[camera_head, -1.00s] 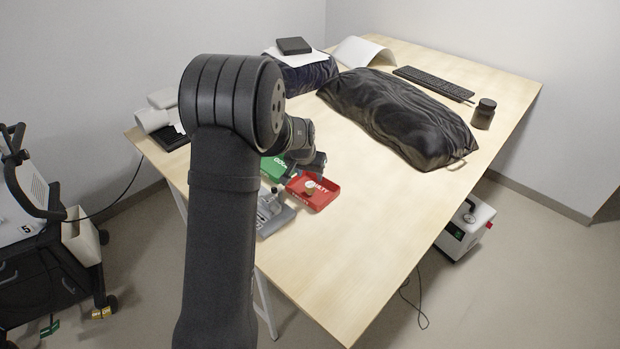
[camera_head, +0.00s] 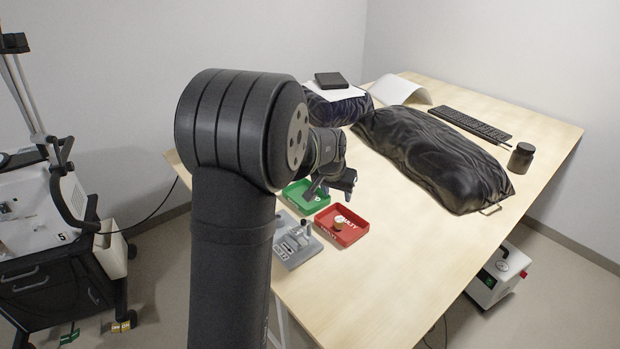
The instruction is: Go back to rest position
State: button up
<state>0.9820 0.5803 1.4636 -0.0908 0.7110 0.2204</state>
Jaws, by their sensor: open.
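My gripper (camera_head: 331,187) is above the table (camera_head: 385,285), at the end of my dark arm, over the green tray and just behind the red one. Its fingers are apart and I see nothing between them. The green tray (camera_head: 297,201) is partly hidden behind my gripper. The red tray (camera_head: 350,237) has white lettering and a small brown round item (camera_head: 339,223) in it. A grey fixture (camera_head: 290,255) with small parts on it lies left of the red tray, partly behind my arm.
A large black bag (camera_head: 435,160) lies across the middle of the table. A keyboard (camera_head: 470,124) and a dark jar (camera_head: 521,158) are beyond it. A wheeled cart (camera_head: 45,275) stands at the left, and a white machine (camera_head: 498,275) is under the table. The table's front is clear.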

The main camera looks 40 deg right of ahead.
aim_at(341, 217)
jog(key=x, duration=1.2)
jog(key=shift+a+f, duration=0.1)
jog(key=shift+a, duration=0.05)
jog(key=shift+f, duration=0.55)
jog(key=shift+r, duration=0.15)
